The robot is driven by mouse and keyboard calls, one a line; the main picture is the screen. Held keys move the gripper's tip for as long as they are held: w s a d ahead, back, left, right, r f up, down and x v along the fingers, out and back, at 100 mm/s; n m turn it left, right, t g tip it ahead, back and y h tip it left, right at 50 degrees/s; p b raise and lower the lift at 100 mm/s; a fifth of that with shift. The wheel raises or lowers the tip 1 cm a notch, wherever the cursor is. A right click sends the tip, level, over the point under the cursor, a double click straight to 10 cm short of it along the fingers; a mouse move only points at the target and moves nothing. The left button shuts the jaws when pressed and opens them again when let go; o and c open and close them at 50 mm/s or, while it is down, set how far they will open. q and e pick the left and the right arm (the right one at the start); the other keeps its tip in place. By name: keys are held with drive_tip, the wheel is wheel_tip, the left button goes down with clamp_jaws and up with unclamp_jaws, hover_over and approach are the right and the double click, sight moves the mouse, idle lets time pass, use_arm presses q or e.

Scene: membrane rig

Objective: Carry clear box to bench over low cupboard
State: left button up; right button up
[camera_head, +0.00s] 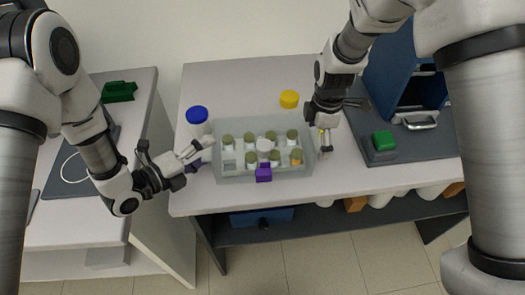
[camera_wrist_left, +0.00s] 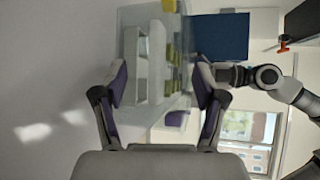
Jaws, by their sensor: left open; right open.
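The clear box (camera_head: 232,178) stands on the middle bench (camera_head: 240,85) and holds several olive-capped vials, a white-capped item and a yellow one. A purple clip or block (camera_head: 263,173) sits at its front wall. My left gripper (camera_head: 207,149) is open at the box's left end; in the left wrist view its fingers (camera_wrist_left: 160,88) stand on either side of the clear box wall (camera_wrist_left: 135,45). My right gripper (camera_head: 325,143) is open, pointing down beside the box's right end. Whether either touches the box is unclear. Another bench (camera_head: 85,225) stands at the left, its underside partly hidden.
A blue-capped bottle (camera_head: 197,118) stands close behind my left gripper. A yellow lid (camera_head: 289,99) lies behind the box. A green block (camera_head: 383,141) and a blue cabinet (camera_head: 400,75) are at the right. A gap separates the benches. A green object (camera_head: 118,91) lies on the left bench.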

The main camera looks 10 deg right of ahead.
use_arm(q)
drive_tip(key=shift+w+d+f, duration=0.1)
drive_tip(key=shift+w+d, duration=0.05)
drive_tip(key=shift+w, duration=0.05)
use_arm(e)
drive_tip(key=shift+a+f, duration=0.1)
drive_tip(key=shift+f, duration=0.25)
